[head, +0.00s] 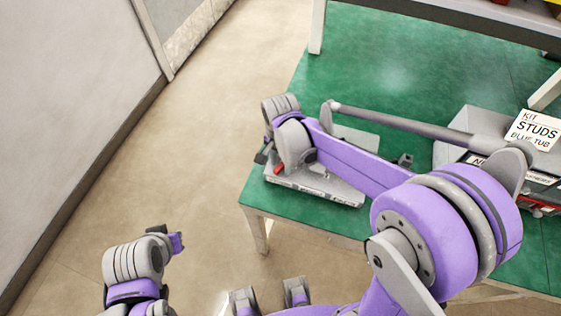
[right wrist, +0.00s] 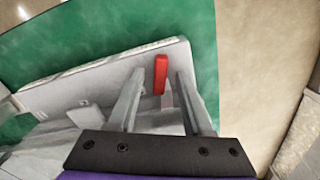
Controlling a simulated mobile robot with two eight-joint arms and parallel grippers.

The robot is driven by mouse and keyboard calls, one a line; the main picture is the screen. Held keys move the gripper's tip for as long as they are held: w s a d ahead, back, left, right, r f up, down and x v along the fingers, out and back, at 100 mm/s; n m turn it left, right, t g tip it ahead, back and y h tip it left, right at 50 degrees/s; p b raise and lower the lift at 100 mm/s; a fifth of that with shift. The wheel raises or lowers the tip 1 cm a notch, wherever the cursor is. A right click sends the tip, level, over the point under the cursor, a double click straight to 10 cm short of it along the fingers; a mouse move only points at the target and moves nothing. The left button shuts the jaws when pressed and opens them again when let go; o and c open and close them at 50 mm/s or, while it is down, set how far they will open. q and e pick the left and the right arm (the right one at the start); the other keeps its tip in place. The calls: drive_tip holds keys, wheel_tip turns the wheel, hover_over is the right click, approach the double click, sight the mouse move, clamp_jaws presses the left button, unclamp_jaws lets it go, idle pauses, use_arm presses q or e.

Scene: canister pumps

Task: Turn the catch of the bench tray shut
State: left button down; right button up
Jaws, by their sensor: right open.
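The bench tray (head: 320,187) is a light grey, flat tray at the near left corner of the green bench. In the right wrist view the tray (right wrist: 100,75) has a pale rim along its far side. Its red catch (right wrist: 160,74) stands near the tray's right end. It shows small in the head view (head: 279,168), partly behind my right wrist. My right gripper (right wrist: 160,82) is open, with one finger on each side of the catch and a gap visible on both sides. In the head view my right gripper (head: 267,155) is mostly hidden.
The green bench (head: 375,60) has free room behind the tray. A grey box with a "KIT STUDS BLUE TUB" label (head: 533,130) stands at the right. A raised shelf (head: 450,20) runs along the back. Open floor (head: 215,120) lies left of the bench.

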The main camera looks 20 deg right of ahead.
sight(281, 166)
clamp_jaws()
drive_tip(key=shift+n+b, duration=0.35)
drive_tip(key=shift+n, duration=1.85)
unclamp_jaws()
wheel_tip(281, 166, up, 11)
drive_tip(key=shift+p, duration=0.35)
drive_tip(key=shift+f, duration=0.1)
